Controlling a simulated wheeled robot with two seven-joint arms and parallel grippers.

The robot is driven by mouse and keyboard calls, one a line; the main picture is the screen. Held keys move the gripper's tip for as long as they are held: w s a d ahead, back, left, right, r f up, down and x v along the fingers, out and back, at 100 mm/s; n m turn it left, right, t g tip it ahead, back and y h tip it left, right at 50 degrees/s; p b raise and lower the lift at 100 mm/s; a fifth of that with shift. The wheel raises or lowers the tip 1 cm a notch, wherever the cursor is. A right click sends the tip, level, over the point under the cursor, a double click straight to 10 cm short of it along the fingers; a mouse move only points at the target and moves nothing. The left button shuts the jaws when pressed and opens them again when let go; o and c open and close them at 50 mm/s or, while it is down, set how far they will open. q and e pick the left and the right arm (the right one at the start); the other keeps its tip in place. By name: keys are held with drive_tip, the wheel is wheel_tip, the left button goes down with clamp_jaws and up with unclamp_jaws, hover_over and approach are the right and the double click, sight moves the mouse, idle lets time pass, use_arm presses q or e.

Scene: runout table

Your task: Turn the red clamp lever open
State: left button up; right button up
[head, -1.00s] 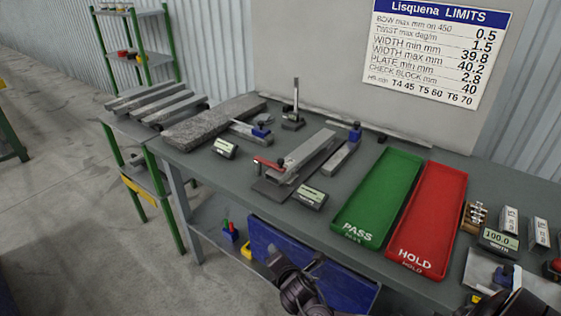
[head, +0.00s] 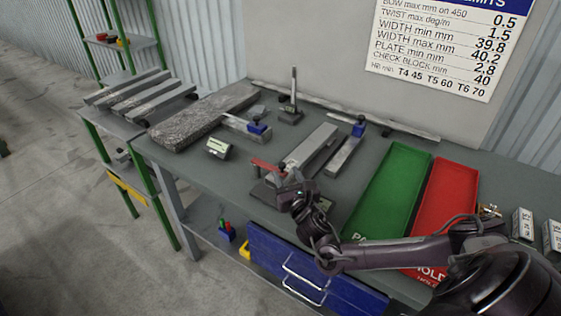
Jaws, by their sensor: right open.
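The red clamp lever (head: 268,166) sits at the front left of a clamp fixture (head: 262,195) on the table, pointing left. A grey metal bar (head: 311,148) lies in the fixture and runs back to the right. My right gripper (head: 288,184) is at the front of the fixture, just right of and below the lever. It is open, and I see no thing between its fingers. Its fingers are small and dark here, and I cannot tell whether they touch the lever. My right arm hides part of the fixture's front and the display near it. My left gripper is out of view.
A green PASS tray (head: 391,190) and a red HOLD tray (head: 446,207) lie right of the fixture, partly behind my right arm. A small display (head: 219,148) stands left. A granite slab (head: 204,117) and a blue-headed gauge (head: 257,129) lie behind. A blue drawer (head: 310,272) is below.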

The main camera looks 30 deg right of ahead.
sight(283, 168)
drive_tip(key=x, duration=0.2)
drive_tip(key=shift+w+r, duration=0.25)
drive_tip(key=shift+w, duration=0.05)
drive_tip(key=shift+f+p+x, duration=0.2)
drive_tip(key=shift+p+x, duration=0.15)
drive_tip(key=shift+x, duration=0.7)
drive_tip(key=shift+w+d, duration=0.15)
drive_tip(key=shift+w, duration=0.05)
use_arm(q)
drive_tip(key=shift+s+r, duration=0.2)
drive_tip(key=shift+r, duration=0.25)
use_arm(e)
clamp_jaws()
